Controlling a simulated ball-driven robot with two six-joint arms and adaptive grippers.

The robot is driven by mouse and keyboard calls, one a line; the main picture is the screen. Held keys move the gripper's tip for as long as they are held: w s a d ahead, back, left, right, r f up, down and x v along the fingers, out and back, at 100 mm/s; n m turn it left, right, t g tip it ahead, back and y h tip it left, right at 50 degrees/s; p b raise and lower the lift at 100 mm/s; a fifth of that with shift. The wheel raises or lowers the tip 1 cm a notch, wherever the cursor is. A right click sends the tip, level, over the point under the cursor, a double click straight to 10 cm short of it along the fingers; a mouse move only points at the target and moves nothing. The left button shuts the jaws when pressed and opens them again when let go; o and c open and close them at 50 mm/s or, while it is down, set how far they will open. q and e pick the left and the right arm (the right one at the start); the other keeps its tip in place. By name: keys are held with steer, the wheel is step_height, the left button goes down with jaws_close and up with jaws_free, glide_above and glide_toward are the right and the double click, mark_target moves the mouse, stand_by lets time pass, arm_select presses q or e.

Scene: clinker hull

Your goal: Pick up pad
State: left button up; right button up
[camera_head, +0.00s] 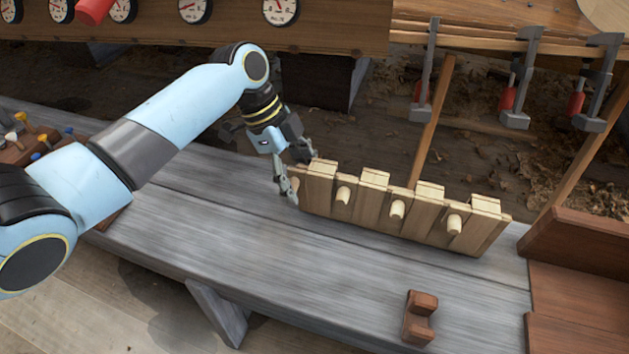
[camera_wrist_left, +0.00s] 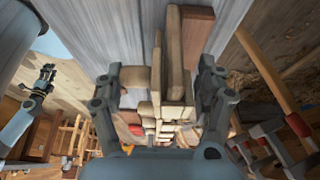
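A pale wooden rack (camera_head: 395,222) with several pegs stands on the grey plank bench. Several light wooden blocks, which may be the pads, sit along its top; one is the leftmost block (camera_head: 322,167). My left gripper (camera_head: 297,176) is at the rack's left end, its fingers on either side of it. In the left wrist view my open left gripper (camera_wrist_left: 163,85) has upright boards (camera_wrist_left: 172,55) and a peg between its fingers. I cannot tell whether the fingers touch the wood. My right gripper (camera_wrist_left: 45,75) appears small at the left of that view; its opening is unclear.
A brown notched block (camera_head: 419,318) stands on the bench front. Red-handled clamps (camera_head: 516,90) hang at the back right. A brown wooden box (camera_head: 578,250) is at the right. Dials line the back; bare bench (camera_head: 210,225) lies left of the rack.

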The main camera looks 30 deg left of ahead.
arm_select(q)
steer(key=c, duration=0.5)
steer(key=shift+c, duration=0.3)
steer(key=shift+r, duration=0.1)
